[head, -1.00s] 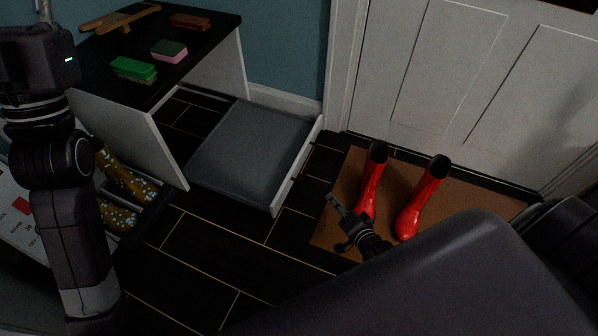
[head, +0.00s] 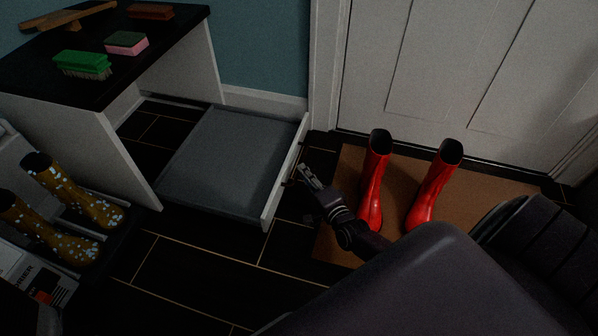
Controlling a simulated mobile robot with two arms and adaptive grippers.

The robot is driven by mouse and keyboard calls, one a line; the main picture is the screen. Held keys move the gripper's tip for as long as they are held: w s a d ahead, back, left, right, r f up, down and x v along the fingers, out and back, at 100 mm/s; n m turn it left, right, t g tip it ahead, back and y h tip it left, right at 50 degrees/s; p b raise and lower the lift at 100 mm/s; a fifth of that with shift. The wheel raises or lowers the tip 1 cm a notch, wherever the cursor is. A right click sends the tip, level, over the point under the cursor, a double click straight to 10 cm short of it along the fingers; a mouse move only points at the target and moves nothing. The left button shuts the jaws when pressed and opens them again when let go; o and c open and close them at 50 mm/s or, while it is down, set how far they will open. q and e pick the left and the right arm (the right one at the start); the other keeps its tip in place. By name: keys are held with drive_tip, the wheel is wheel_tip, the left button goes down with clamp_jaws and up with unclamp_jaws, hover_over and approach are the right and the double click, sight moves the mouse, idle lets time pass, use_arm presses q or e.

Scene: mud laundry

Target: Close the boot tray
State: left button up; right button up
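The boot tray (head: 222,160) is a flat grey pull-out tray, drawn out to the right from under a white bench with a black top. Its white front panel (head: 284,178) stands at its right end. My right gripper (head: 306,172) is just right of that panel, close to its outer face. I cannot tell whether it touches the panel. The fingers are small and dark here, so their opening is unclear. The tray looks empty. My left gripper is not in view.
Red boots (head: 430,188) stand on a brown mat (head: 480,206) by the white door (head: 450,70). Yellow dotted boots (head: 75,193) stand at the left. A green brush (head: 82,63), a sponge (head: 126,43) and a brown brush (head: 150,12) lie on the bench top (head: 50,88). Dark floor in front is clear.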

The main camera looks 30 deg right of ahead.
drive_tip(key=shift+w+d+f+b, duration=0.1)
drive_tip(key=shift+w+f+b, duration=0.15)
drive_tip(key=shift+w, duration=0.35)
drive_tip(key=shift+w+f+b, duration=0.1)
drive_tip(key=shift+w+b, duration=0.2)
drive_tip(key=shift+w, duration=0.85)
drive_tip(key=shift+c, duration=0.6)
clamp_jaws()
